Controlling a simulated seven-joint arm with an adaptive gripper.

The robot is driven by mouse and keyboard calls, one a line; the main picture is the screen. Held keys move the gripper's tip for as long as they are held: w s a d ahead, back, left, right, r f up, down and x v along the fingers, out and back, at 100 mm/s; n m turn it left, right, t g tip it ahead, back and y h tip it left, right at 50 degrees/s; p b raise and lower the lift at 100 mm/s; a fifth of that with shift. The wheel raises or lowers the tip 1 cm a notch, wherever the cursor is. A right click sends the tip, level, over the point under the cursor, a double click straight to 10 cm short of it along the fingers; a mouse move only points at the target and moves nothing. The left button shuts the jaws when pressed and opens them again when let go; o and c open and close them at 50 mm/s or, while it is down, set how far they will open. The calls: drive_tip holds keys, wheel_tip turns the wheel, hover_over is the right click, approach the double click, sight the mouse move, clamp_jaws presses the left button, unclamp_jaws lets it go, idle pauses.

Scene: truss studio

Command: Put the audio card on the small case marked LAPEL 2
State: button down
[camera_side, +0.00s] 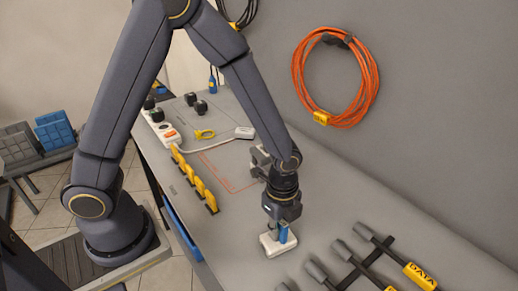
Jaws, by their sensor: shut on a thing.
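My gripper (280,230) points down near the front middle of the bench. It is shut on a small blue piece (284,236), which looks like the audio card; the fingers hide part of it. Directly below is a small white case (270,248) lying on the bench top. The blue piece is at or just above the case; I cannot tell whether they touch. No LAPEL 2 marking can be read at this size.
Dark microphones in a rack with a yellow DATA tag (420,276) lie to the right. A row of yellow pieces (197,183) and a white power strip (164,130) are to the left. An orange cable coil (371,85) hangs on the wall. A red outlined area (222,172) is partly clear.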

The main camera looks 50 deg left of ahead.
drive_tip(key=c, duration=1.1)
unclamp_jaws()
drive_tip(key=shift+c, duration=0.2)
drive_tip(key=shift+r, duration=0.3)
wheel_tip(320, 180, up, 11)
drive_tip(key=shift+f, duration=0.1)
drive_tip(key=s+a+r+n+t, duration=0.5)
drive_tip(key=s+a+r+n, duration=0.5)
drive_tip(key=n, duration=0.8)
drive_tip(key=a+r, duration=0.2)
drive_tip(key=a, duration=0.1)
drive_tip(key=shift+r+t, duration=0.3)
drive_tip(key=shift+r, duration=0.1)
